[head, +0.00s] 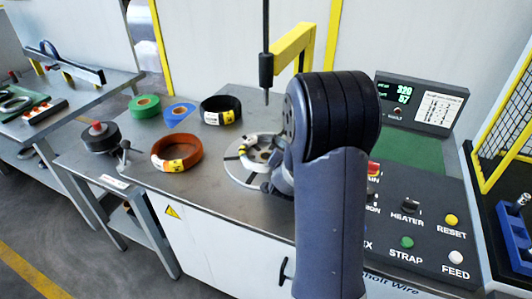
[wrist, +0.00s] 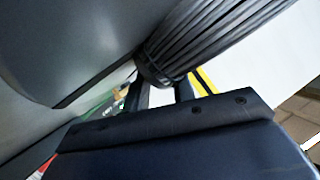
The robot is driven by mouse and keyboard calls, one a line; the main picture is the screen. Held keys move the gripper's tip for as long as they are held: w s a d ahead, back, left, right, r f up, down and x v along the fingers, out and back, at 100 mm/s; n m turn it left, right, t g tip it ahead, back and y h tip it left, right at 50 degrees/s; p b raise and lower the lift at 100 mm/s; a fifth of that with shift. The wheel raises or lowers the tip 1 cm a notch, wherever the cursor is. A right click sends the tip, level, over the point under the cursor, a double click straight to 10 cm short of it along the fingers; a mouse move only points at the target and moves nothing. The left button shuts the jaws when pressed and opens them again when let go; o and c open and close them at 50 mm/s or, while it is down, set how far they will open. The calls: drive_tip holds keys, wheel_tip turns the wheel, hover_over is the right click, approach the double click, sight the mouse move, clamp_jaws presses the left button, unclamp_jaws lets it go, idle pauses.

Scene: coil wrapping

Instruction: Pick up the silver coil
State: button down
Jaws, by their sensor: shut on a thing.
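In the wrist view the silver coil (wrist: 215,38) fills the upper middle as a thick bundle of grey strands. A dark band (wrist: 157,74) wraps around it close to my fingers. My gripper (wrist: 164,88) is shut on the silver coil, with its two dark fingers against the bundle. Only part of the coil shows. A pale piece with yellow and black marks shows on that plate.
An orange coil (head: 188,163), a black coil (head: 236,107), green tape (head: 144,108) and blue tape (head: 179,116) lie on the bench. A yellow post arm (head: 290,48) rises behind the plate. A control panel (head: 420,215) is at right. Bare bench lies front left of the plate.

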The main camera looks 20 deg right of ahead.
idle(0.5)
wheel_tip(320, 180, up, 10)
drive_tip(key=shift+f+p, duration=0.1)
drive_tip(key=shift+p, duration=1)
